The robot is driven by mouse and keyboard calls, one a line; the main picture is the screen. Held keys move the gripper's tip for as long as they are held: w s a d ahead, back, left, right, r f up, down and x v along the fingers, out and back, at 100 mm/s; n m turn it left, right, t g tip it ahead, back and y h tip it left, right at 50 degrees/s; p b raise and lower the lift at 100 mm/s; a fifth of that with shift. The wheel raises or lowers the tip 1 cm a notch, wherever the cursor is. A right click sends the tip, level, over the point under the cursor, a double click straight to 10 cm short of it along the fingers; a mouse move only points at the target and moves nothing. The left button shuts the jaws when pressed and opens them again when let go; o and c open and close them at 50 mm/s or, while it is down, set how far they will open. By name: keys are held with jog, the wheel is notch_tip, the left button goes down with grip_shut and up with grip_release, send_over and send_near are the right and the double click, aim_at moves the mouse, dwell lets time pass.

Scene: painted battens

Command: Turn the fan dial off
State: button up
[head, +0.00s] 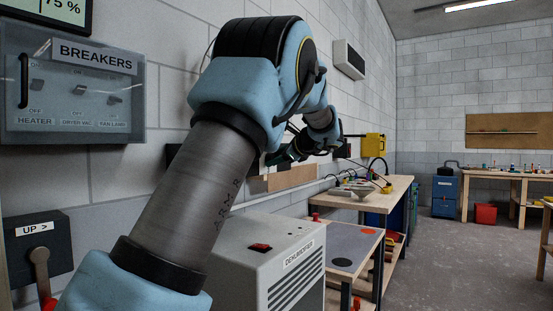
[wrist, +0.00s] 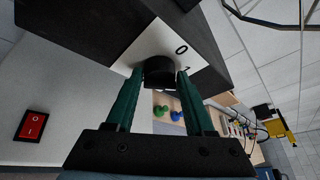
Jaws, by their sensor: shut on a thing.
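The fan dial (wrist: 158,70) is a round black knob on a white plate (wrist: 150,45) fixed to a dark box (wrist: 95,35) in the wrist view. The plate shows a 0, and a partly hidden mark that looks like a 1. My gripper (wrist: 161,74) has its two green fingers on either side of the knob, shut on it. The knob's pointer does not show, so its setting cannot be told. In the head view my gripper (head: 287,155) is small, by the wall beyond my arm; the dial cannot be made out there.
The dehumidifier (head: 250,240), with a red switch (head: 260,247), stands below my arm; that switch also shows in the wrist view (wrist: 31,125). A breaker panel (head: 75,90) and an UP lever (head: 38,258) are at left. Workbenches line the wall; open floor (head: 440,265) lies right.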

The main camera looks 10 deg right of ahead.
jog(key=shift+f, duration=0.15)
grip_shut()
jog(key=shift+f, duration=0.1)
jog(key=shift+f+b, duration=0.1)
jog(key=shift+b, duration=0.4)
jog(key=n+t+b, duration=0.1)
jog(key=n+b, duration=0.2)
jog(key=b, duration=0.6)
jog(key=f+n+t+b, duration=0.1)
jog(key=n+t+b, duration=0.1)
jog(key=b, duration=0.8)
jog(key=n+t+b, duration=0.2)
jog(key=n+b, duration=0.2)
jog(key=b, duration=0.6)
jog(key=shift+f+n, duration=0.2)
jog(key=shift+n, duration=0.2)
jog(key=shift+r, duration=0.15)
